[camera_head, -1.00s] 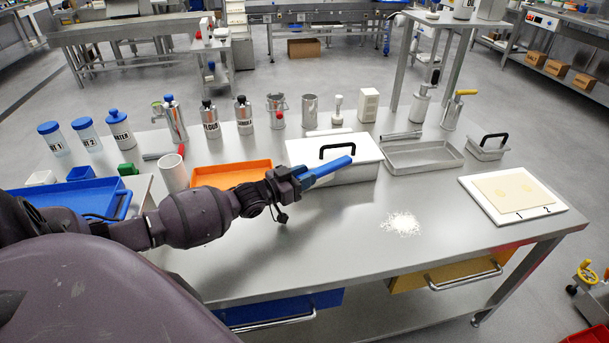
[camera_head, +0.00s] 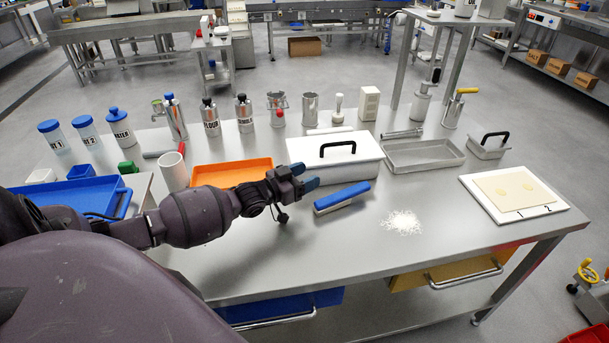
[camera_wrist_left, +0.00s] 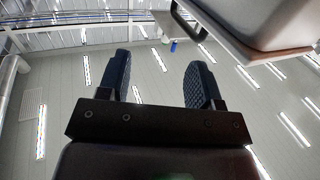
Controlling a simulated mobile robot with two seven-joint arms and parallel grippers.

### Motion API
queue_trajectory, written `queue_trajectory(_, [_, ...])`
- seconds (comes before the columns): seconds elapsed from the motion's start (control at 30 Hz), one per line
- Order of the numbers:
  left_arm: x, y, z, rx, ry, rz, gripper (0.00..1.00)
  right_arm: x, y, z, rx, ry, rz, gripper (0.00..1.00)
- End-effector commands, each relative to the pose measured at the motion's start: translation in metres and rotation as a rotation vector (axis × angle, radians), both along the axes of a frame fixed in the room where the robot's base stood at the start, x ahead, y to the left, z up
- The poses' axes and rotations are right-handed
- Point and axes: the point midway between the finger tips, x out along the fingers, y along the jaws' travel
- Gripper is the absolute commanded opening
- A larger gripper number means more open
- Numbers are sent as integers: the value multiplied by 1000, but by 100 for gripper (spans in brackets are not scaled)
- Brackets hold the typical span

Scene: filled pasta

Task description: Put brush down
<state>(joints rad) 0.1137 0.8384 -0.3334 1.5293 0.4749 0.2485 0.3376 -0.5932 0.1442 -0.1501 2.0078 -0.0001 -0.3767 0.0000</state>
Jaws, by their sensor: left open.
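The brush (camera_head: 342,198) has a blue back and pale bristles below. In the head view it is on or just over the steel table, right of and slightly below my left gripper, in front of the white lidded box. My left gripper (camera_head: 307,180) is open and empty, its blue fingertips apart from the brush. In the left wrist view the two dark fingers (camera_wrist_left: 160,85) are spread with nothing between them. My right gripper is not seen.
The white box (camera_head: 335,160) with a black handle stands behind the gripper. A white powder pile (camera_head: 402,222) lies to the right of the brush. An orange tray (camera_head: 231,174) and a steel tray (camera_head: 423,155) are nearby. The table front is clear.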

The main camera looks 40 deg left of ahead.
Motion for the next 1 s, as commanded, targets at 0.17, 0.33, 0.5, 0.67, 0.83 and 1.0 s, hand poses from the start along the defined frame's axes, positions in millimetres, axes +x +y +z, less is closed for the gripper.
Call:
queue_trajectory(0.17, [-18, 7, 7, 1, -1, 1, 59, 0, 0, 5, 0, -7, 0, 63])
queue_trajectory(0.33, [-43, 15, 8, 0, -3, 1, 59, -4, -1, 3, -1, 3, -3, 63])
queue_trajectory(0.5, [-61, 21, 9, 1, -4, 0, 59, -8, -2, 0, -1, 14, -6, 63])
queue_trajectory(0.67, [-69, 23, 9, 0, -6, 0, 59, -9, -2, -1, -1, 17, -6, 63])
queue_trajectory(0.83, [-71, 24, 9, 0, -7, 0, 59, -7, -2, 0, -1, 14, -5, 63])
queue_trajectory(1.0, [-70, 24, 9, 0, -7, 0, 59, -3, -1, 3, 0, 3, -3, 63])
